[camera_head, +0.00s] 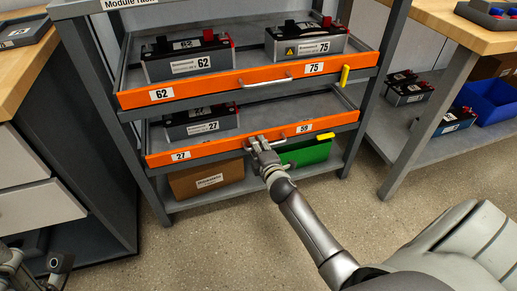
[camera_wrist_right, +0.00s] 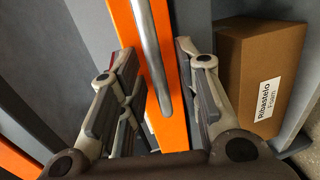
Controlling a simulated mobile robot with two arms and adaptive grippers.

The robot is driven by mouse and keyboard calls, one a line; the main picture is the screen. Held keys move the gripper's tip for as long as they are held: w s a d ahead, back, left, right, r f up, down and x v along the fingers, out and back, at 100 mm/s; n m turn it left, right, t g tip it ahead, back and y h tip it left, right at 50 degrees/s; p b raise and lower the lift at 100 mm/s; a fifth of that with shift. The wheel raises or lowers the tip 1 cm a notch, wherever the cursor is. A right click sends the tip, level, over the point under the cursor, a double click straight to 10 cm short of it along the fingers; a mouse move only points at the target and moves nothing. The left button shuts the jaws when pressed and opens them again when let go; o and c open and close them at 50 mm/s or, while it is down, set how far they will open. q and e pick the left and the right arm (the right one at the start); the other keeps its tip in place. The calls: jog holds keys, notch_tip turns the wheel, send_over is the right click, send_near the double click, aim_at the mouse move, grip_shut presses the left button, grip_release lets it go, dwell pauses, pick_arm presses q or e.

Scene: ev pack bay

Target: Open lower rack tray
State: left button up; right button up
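The lower rack tray (camera_head: 220,147) has an orange front labelled 27 and 59, which lies across the rack's front posts. A battery module marked 27 (camera_head: 200,124) sits in its left part. Its yellow latch (camera_head: 326,136) lies sideways at the right end. My right gripper (camera_head: 264,150) is at the tray's metal handle (camera_head: 300,130) and hides part of it. In the right wrist view the handle (camera_wrist_right: 150,50) runs between the parted fingers (camera_wrist_right: 158,90), with the orange front behind; no clear grip shows. My left gripper (camera_head: 58,268) is partly in view at bottom left, its fingers unclear.
The upper tray (camera_head: 215,86) holds modules 62 and 75; its yellow latch (camera_head: 344,75) stands upright. Below the lower tray are a cardboard box (camera_head: 207,182) and a green bin (camera_head: 306,154). Workbenches flank the rack. The floor (camera_head: 190,245) before it is clear.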

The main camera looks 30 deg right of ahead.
jog(key=shift+c, duration=0.3)
grip_shut()
jog(key=shift+s, duration=0.1)
